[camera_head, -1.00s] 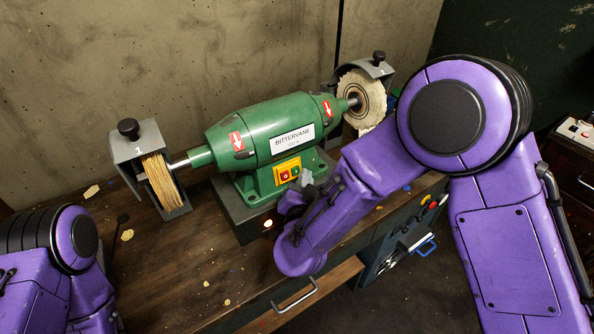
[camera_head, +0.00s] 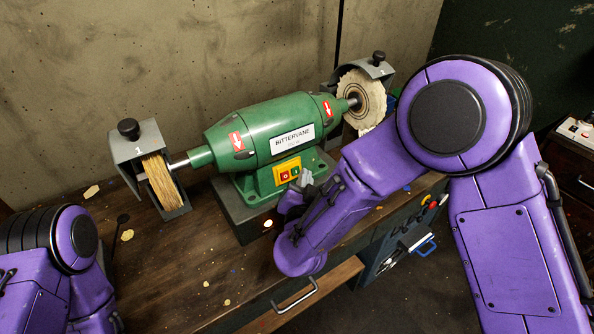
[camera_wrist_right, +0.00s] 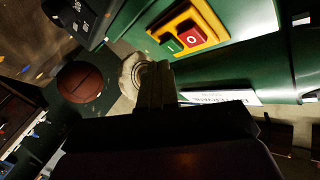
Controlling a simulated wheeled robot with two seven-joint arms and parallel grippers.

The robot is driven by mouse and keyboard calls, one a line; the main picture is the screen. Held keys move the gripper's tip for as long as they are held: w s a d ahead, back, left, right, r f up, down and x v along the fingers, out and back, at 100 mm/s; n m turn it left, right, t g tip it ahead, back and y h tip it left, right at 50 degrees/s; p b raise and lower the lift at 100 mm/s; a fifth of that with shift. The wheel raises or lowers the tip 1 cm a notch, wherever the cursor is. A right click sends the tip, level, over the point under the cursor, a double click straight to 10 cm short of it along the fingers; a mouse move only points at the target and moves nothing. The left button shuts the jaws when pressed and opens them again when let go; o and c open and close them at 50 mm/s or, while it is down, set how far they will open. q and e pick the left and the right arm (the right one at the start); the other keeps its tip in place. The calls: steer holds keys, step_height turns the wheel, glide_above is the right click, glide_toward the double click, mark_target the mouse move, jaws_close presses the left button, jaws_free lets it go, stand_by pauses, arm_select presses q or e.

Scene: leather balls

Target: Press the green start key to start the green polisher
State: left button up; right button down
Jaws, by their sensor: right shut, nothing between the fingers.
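The green polisher (camera_head: 262,130) stands on the bench with a cloth wheel at each end. Its yellow switch plate (camera_head: 287,172) carries a red key (camera_head: 284,175) and the green start key (camera_head: 295,171) to its right. In the right wrist view the plate is at the top, with the green key (camera_wrist_right: 174,46) left of the red key (camera_wrist_right: 190,39). My right gripper (camera_head: 306,179) is shut and empty just right of and below the plate, partly hidden by its wrist. Its fingers (camera_wrist_right: 156,84) appear apart from the green key. My left gripper is out of view.
A left wheel guard (camera_head: 138,145) and a right wheel guard (camera_head: 362,68) flank the polisher. The wooden bench top (camera_head: 180,265) holds scattered scraps. A reddish-brown ball (camera_wrist_right: 80,82) shows in the wrist view.

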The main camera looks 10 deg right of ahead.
steer(key=shift+w, duration=0.1)
stand_by(0.4)
steer(key=shift+w+a+f, duration=0.1)
steer(key=shift+w+a, duration=0.05)
steer(key=shift+w, duration=0.1)
steer(key=shift+w+a+f, duration=0.1)
steer(key=shift+w, duration=0.3)
stand_by(0.6)
steer(key=shift+s, duration=0.1)
steer(key=shift+s+d+r, duration=0.15)
steer(key=shift+s, duration=0.2)
steer(key=shift+s+d+r, duration=0.1)
steer(key=shift+s, duration=0.25)
steer(key=shift+p, duration=0.3)
steer(key=s, duration=0.1)
steer(key=s+d+p, duration=0.1)
steer(key=s, duration=0.1)
steer(key=s+r, duration=0.1)
steer(key=shift+s+d+p, duration=0.3)
steer(key=shift+d+p, duration=0.05)
steer(key=shift+p, duration=0.05)
